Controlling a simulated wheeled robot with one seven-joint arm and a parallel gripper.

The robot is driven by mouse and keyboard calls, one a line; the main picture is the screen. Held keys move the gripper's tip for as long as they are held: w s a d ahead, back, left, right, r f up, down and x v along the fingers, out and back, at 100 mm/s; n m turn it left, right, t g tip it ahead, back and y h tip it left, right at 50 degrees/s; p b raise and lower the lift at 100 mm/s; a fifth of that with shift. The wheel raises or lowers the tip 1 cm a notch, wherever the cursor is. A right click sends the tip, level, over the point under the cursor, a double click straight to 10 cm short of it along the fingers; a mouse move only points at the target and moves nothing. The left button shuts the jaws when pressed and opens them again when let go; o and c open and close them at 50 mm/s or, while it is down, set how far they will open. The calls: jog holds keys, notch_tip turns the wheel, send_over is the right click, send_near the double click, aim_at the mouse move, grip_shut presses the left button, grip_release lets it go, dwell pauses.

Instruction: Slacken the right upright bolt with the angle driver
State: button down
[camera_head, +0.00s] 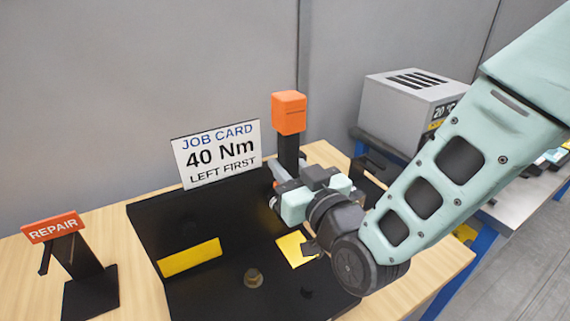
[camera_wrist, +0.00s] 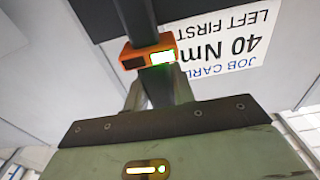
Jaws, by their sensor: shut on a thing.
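The angle driver (camera_head: 289,112) stands upright, with an orange top block on a dark shaft. In the wrist view its orange collar (camera_wrist: 148,58) shows a lit green-white panel. My gripper (camera_head: 283,180) is shut on the dark shaft below the orange part; the fingers (camera_wrist: 160,92) close on it from both sides. The driver's lower end is hidden in both views. One upright brass-coloured bolt (camera_head: 253,277) stands on the black tray (camera_head: 222,290), left of my arm. A small dark spot (camera_head: 307,292) lies to its right; I cannot tell what it is. No other bolt is clearly visible.
Yellow plates (camera_head: 190,257) mark the tray. A job card (camera_head: 216,154) reading "40 Nm, left first" stands behind it. A black stand with a REPAIR sign (camera_head: 53,227) is at the left. A grey box (camera_head: 410,105) stands at the back right. My arm covers the tray's right side.

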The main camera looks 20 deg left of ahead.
jog(key=shift+r+b+v, duration=0.2)
jog(key=shift+b+v, duration=0.3)
jog(key=shift+v, duration=0.85)
